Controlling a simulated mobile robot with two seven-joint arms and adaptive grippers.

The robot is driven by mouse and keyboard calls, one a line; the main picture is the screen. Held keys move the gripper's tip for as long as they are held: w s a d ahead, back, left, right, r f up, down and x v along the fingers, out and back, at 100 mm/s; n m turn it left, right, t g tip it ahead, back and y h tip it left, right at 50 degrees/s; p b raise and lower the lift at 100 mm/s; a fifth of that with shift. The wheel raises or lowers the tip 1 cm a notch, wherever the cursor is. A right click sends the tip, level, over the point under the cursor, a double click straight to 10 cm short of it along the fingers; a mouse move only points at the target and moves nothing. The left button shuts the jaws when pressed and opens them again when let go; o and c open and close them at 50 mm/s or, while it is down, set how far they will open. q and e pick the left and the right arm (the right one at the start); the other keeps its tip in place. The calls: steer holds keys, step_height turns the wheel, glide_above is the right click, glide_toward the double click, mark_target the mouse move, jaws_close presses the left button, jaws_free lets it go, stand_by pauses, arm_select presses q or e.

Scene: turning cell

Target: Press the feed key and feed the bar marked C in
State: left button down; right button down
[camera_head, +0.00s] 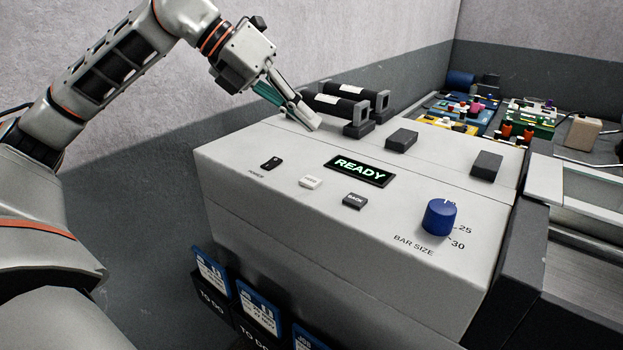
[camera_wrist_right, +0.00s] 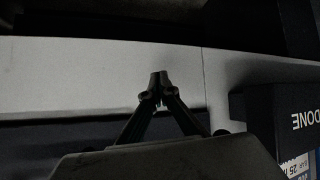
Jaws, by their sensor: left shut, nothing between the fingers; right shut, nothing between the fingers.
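The machine (camera_head: 330,225) has a sloped white panel with a lit display reading READY (camera_head: 357,171). A pale key (camera_head: 310,182), its label too small to read, sits left of the dark BACK key (camera_head: 355,200). A dark power switch (camera_head: 271,163) and a blue bar size knob (camera_head: 439,217) are on the same panel. My left gripper (camera_head: 312,126) is shut and empty above the panel's back edge, beyond the keys. Two dark bars with white bands (camera_head: 341,90) lie on rests behind it; no letter C is readable. My right gripper (camera_wrist_right: 158,80) is shut and empty in the right wrist view.
Dark blocks (camera_head: 402,139) stand on the machine top. Colourful parts (camera_head: 468,110) fill the bench at the back right. TO DO holders with blue cards (camera_head: 258,307) hang at the front. A dark DONE box (camera_wrist_right: 285,115) shows beside my right gripper.

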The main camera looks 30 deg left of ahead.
arm_select(q)
steer(key=shift+f, duration=0.15)
steer(key=b, duration=0.5)
glide_above(307, 180)
step_height(307, 180, down, 5)
steer(key=shift+r, duration=0.1)
step_height(307, 180, down, 3)
steer(key=shift+r+b, duration=0.1)
steer(key=shift+b, duration=1)
steer(key=shift+f+b, duration=0.35)
steer(key=shift+f, duration=0.15)
steer(key=shift+f, duration=0.1)
